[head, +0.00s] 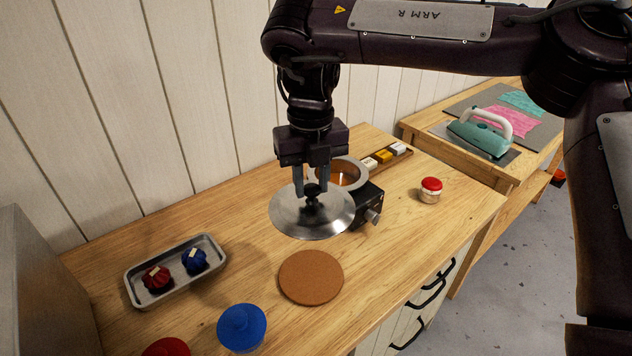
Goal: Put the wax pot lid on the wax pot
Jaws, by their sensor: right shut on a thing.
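My right gripper (312,188) points down and is shut on the dark knob of the wax pot lid (290,217), a round silver metal disc. It holds the lid above the wooden table, in front of and slightly left of the wax pot. The wax pot (357,166) is a metal pot with orange-brown wax inside, seated in a dark heater box with a knob on its side. The lid and gripper hide the pot's near left part. The pot's top is partly uncovered. My left gripper is not in view.
A round cork mat (311,277) lies in front of the lid. A metal tray (133,292) with red and blue bundles is at left. A blue-lidded jar (241,327) and a red lid (166,347) are at the front. A red-topped jar (430,190) stands right. Wax blocks (383,157) lie behind the pot.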

